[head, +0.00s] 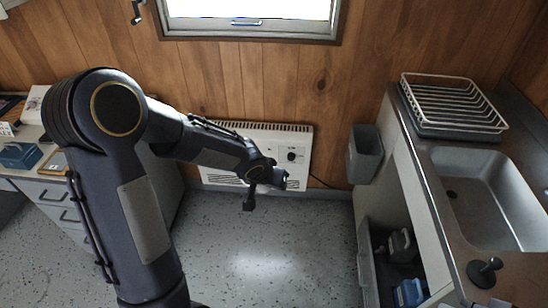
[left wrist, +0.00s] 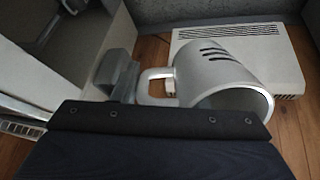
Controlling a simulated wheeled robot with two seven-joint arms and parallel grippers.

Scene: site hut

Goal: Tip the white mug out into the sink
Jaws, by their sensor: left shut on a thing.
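The white mug (left wrist: 215,75) shows in the left wrist view, pale grey in this light with dark stripes on its side. Its open rim faces the lower right of that picture, and I cannot make out any contents. My left gripper (left wrist: 128,85) is shut on the mug's handle. The sink (head: 490,200) is a grey basin in the right counter, well to the right of my left gripper. My right gripper is not in view.
A white wire dish rack (head: 453,103) stands behind the sink. A grey bin (head: 366,153) hangs left of the counter. The heater (head: 292,140) is on the wall. The floor between is clear.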

